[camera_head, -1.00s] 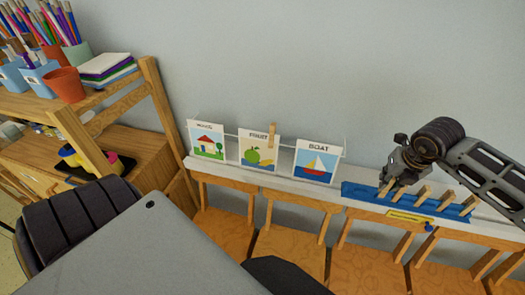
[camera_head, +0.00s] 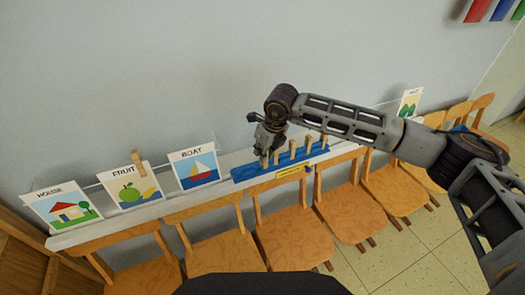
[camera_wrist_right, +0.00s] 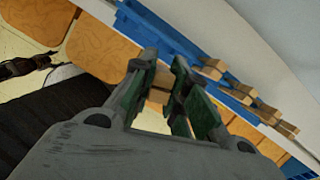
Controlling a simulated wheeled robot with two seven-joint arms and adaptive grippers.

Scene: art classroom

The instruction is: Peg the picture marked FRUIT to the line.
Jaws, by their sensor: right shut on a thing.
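The FRUIT picture (camera_head: 132,191) hangs on the line between the HOUSE picture (camera_head: 63,206) and the BOAT picture (camera_head: 194,166). A wooden peg (camera_head: 137,162) sits on its top edge, right of the word. My right gripper (camera_head: 265,158) is at the left end of the blue peg rack (camera_head: 243,177), right of the BOAT picture. In the right wrist view its fingers (camera_wrist_right: 160,92) are shut on a wooden peg (camera_wrist_right: 157,98), partly hidden between them. My left gripper is not in view.
Several pegs (camera_head: 293,149) stand in the rack, which has a yellow label (camera_head: 289,171). The rack is on a pale ledge (camera_head: 140,213) along the wall. Wooden chairs (camera_head: 292,230) line up in front of it. Another picture (camera_head: 410,101) stands farther right.

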